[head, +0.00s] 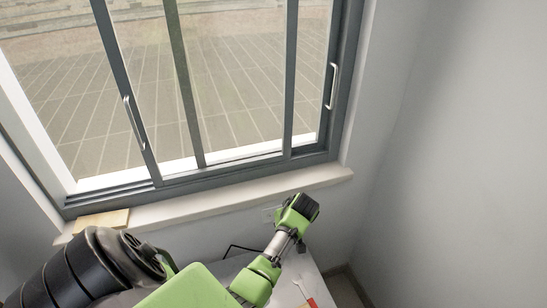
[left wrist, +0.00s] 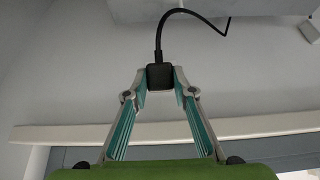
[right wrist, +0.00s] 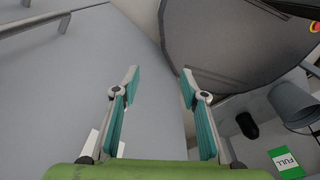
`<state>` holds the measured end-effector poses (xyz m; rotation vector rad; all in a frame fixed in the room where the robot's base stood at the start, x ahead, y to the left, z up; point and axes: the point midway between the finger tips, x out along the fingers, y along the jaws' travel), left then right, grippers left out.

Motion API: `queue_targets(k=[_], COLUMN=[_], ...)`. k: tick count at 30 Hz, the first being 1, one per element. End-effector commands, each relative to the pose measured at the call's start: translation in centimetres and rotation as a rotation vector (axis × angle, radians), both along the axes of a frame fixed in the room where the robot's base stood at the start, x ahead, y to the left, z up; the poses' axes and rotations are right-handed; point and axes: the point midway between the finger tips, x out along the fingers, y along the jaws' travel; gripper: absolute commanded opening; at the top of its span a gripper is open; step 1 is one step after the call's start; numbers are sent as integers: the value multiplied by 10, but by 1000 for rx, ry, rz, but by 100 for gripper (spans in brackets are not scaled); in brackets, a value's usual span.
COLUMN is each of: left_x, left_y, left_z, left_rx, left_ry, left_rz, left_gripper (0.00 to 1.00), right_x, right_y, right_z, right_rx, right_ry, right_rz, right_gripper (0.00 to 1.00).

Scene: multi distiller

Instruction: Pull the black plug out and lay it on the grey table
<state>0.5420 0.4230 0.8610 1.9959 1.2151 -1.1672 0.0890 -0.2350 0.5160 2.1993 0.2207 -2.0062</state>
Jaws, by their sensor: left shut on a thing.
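The black plug (left wrist: 160,77) is between the fingertips of my left gripper (left wrist: 160,84), which is shut on it. A black cord runs from the plug and curves up and right in the left wrist view. The pale wall is behind; I cannot tell whether the plug's prongs sit in a socket. In the head view the cord (head: 240,248) shows beside my arm, but my fingers are hard to make out. The grey table (head: 287,290) shows at the bottom there. My right gripper (right wrist: 160,76) is open and empty.
A window with a pale sill (head: 215,206) is above the table, with a wooden block (head: 102,219) at its left end. A red item (head: 312,302) lies at the table's front. The right wrist view shows a grey bucket (right wrist: 296,103) and a green FULL label (right wrist: 286,162).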

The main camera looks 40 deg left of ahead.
Motion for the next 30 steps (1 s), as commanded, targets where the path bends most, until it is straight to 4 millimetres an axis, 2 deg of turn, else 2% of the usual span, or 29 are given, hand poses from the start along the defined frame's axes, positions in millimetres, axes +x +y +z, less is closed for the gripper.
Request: queue_targets(k=[1, 4, 16, 22, 30], left_x=[1, 1, 2, 5, 5], left_y=[1, 2, 3, 8, 8], left_z=[7, 5, 4, 9, 5], left_rx=[-24, -64, -94, -229, -308], left_ry=[11, 33, 48, 116, 158], left_rz=[3, 1, 1, 4, 0], left_gripper=[0, 0, 0, 0, 0], right_x=[0, 0, 0, 0, 0], right_y=[0, 0, 0, 0, 0], right_z=[10, 14, 17, 32, 30], right_rx=[0, 0, 0, 0, 0], right_ry=[0, 0, 0, 0, 0], right_rz=[0, 0, 0, 0, 0], right_gripper=[40, 40, 40, 40, 40])
